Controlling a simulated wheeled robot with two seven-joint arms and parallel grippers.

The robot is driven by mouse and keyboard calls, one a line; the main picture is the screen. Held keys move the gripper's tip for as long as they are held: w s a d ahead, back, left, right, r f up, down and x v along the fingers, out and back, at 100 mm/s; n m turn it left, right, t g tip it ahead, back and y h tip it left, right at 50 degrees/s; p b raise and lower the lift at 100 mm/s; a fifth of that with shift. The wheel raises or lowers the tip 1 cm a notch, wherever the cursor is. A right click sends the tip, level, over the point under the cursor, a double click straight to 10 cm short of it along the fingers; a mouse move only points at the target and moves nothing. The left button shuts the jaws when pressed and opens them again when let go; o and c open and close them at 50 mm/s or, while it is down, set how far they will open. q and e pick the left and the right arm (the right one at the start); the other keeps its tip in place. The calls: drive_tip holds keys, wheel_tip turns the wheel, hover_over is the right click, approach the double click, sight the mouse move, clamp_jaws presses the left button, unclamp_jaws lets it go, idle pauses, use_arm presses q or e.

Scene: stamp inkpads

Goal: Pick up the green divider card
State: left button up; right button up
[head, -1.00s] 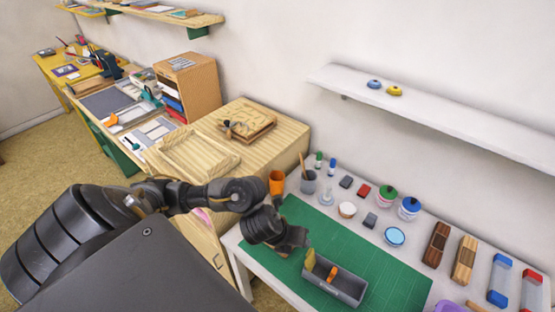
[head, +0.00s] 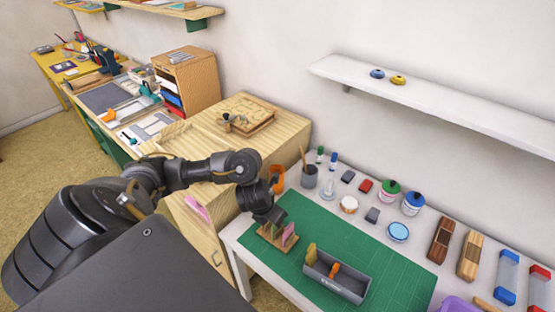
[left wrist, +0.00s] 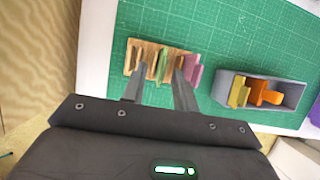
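The green divider card (left wrist: 161,65) stands in a slotted wooden rack (left wrist: 131,58) on the green cutting mat. A pink card (left wrist: 193,72) stands in the same rack to its right. My left gripper (left wrist: 159,80) is open, with its two fingers apart and the green card showing between their tips in the left wrist view. I cannot tell whether the fingers touch it. In the head view the left gripper (head: 270,218) is over the rack (head: 277,240) and partly covers the green card. My right gripper is not in view.
A grey box (head: 338,281) with yellow and orange cards stands on the mat (head: 318,226) right of the rack. An orange cup (head: 278,174) is partly behind my left arm. Pots and ink pads line the back of the table. The mat between is clear.

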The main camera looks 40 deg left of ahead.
use_arm(q)
drive_tip(key=shift+b+x, duration=0.65)
drive_tip(key=shift+x, duration=1.95)
drive_tip(key=shift+w+d+r, duration=0.1)
drive_tip(key=shift+w+d, duration=0.05)
drive_tip(key=shift+d, duration=0.05)
drive_tip(key=shift+c, duration=0.3)
clamp_jaws()
